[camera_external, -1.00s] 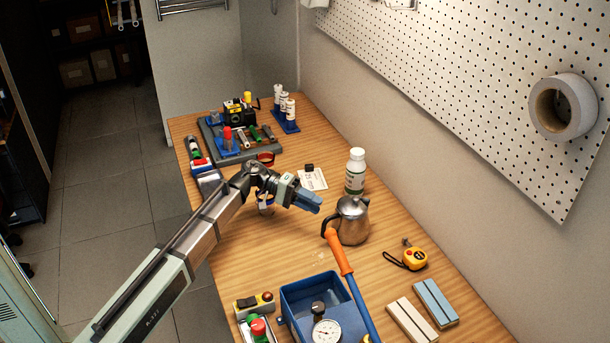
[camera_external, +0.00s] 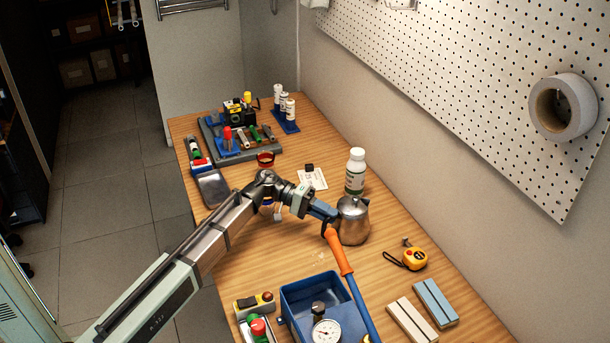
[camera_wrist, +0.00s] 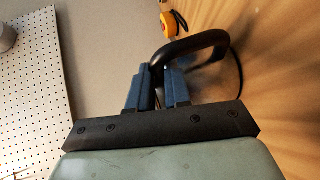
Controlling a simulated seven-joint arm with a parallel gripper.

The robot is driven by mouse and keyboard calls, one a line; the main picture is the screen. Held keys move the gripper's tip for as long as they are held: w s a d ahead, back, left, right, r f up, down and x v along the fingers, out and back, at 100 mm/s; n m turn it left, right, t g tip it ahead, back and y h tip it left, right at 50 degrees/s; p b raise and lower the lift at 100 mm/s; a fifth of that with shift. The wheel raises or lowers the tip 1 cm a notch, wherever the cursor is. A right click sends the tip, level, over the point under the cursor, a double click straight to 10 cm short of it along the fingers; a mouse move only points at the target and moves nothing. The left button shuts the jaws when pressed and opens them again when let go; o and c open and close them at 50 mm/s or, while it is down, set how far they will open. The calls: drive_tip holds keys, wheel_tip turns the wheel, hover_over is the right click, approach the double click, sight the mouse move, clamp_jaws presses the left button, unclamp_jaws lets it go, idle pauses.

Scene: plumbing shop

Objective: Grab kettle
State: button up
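The kettle (camera_external: 354,222) is a silver metal pot with a lid and a dark handle. It stands upright on the wooden bench in the external view. My gripper (camera_external: 328,213) is at its left side, at the handle. In the wrist view, the black curved handle (camera_wrist: 198,43) runs down between the two blue fingers of my gripper (camera_wrist: 160,78). The fingers are close together, with the handle filling the narrow gap. The fingertips partly hide the handle in the external view.
A white bottle (camera_external: 355,172) stands just behind the kettle. An orange-handled tool (camera_external: 338,250) leans from a blue bin (camera_external: 298,294) close to the gripper. A yellow tape measure (camera_external: 414,259) lies to the right. Bare bench lies between the kettle and tape measure.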

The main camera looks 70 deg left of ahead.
clamp_jaws()
idle(1.0)
